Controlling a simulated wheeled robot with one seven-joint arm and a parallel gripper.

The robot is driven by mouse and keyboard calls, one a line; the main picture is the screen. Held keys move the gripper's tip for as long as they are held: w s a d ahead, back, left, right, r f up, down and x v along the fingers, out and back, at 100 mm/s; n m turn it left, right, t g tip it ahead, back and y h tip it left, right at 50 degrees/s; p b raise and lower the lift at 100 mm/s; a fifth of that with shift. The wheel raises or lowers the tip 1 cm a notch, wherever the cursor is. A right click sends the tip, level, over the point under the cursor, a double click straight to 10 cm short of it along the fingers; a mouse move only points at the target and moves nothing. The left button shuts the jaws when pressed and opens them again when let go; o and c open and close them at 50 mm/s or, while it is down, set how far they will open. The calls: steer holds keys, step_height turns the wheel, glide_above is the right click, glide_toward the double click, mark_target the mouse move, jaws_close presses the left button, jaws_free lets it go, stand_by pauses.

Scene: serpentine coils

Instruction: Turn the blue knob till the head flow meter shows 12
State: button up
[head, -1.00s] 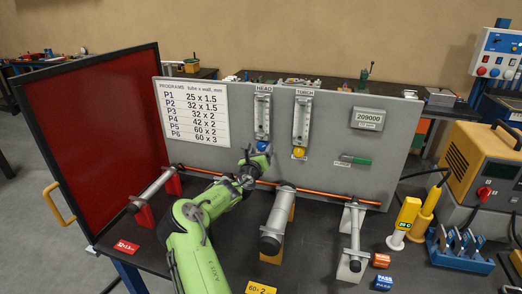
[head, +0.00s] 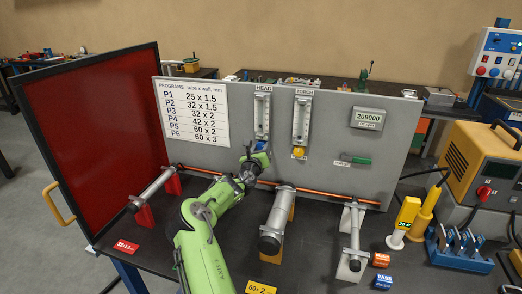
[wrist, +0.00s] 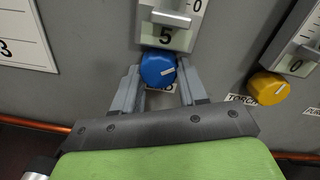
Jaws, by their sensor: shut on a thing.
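The blue knob (wrist: 158,69) sits under the head flow meter on the grey panel, with a pale pointer line on its face. My gripper (wrist: 158,85) is shut on the blue knob, one finger on each side of it. In the head view my gripper (head: 252,158) is at the panel and covers most of the knob. The head flow meter (head: 262,115) is a clear upright tube under the HEAD label; its lower end shows in the wrist view (wrist: 168,20), with a 5 near the bottom. Its float reading is too small to tell.
The torch flow meter (head: 301,118) with its yellow knob (wrist: 268,88) is just to the right. A copper-coloured tube (head: 320,193) runs along the panel's foot. A red screen (head: 95,140) stands at the left. A green-handled purge valve (head: 357,160) is farther right.

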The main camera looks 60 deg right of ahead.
steer(key=shift+m, duration=0.3)
steer(key=m+b, duration=0.1)
steer(key=m, duration=0.2)
steer(key=shift+f+m+b, duration=0.1)
steer(key=shift+m+b, duration=0.2)
steer(key=shift+b, duration=0.05)
steer(key=shift+w+m+b, duration=0.1)
steer(key=shift+m+b, duration=0.9)
steer(key=shift+m, duration=1.3)
steer(key=o, duration=1.1)
steer(key=shift+c, duration=0.2)
steer(key=shift+a, duration=0.1)
steer(key=s+a, duration=0.3)
steer(key=a, duration=1.2)
steer(key=shift+a+f+b, duration=0.2)
steer(key=shift+b, duration=0.2)
